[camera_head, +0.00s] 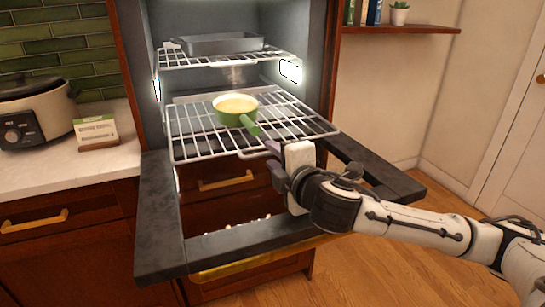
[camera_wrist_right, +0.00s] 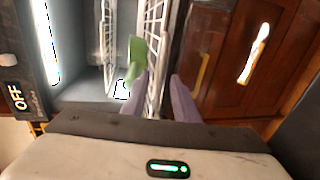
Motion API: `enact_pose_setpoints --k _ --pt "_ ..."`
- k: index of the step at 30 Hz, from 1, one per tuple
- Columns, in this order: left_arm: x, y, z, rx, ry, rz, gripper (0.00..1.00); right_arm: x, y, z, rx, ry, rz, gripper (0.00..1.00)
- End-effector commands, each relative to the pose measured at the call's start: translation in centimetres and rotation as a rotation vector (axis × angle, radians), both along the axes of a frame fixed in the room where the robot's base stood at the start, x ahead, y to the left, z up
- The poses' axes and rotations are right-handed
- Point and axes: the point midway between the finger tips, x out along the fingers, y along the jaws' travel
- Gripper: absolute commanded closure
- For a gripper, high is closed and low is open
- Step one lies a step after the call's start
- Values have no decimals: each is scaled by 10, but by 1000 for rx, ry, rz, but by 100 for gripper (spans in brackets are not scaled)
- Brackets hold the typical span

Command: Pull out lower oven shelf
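The lower oven shelf (camera_head: 188,143) is a wire rack in the open oven, its front part standing out beyond the cavity over the lowered door. A green pot (camera_head: 238,118) with yellow contents sits on it, handle toward the front. My right gripper (camera_head: 271,160) is at the shelf's front edge, just below the pot handle. In the right wrist view my right gripper (camera_wrist_right: 160,88) has its two purple fingers apart, with the rack's wires (camera_wrist_right: 155,45) running between or just behind them; contact is unclear. The pot handle (camera_wrist_right: 136,50) shows there too. My left gripper is out of view.
The upper rack (camera_head: 180,60) holds a grey baking tray (camera_head: 222,43). The lowered oven door (camera_head: 160,215) is a dark frame below the shelf. Floor at right is clear.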

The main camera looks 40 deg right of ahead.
Motion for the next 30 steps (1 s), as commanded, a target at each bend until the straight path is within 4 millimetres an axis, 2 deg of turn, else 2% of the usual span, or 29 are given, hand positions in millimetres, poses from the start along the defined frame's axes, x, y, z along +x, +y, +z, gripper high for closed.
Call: enact_pose_setpoints --k 4,12,13,18,30 --pt "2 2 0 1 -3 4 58 9 -2 -2 1 1 0 73" --pt "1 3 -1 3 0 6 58 11 -2 -3 0 1 1 73" --pt "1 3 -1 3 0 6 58 11 -2 -3 0 1 1 74" --pt "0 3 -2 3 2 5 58 11 -2 -3 0 1 1 100" --pt "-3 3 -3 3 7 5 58 11 -2 -3 0 1 1 100"
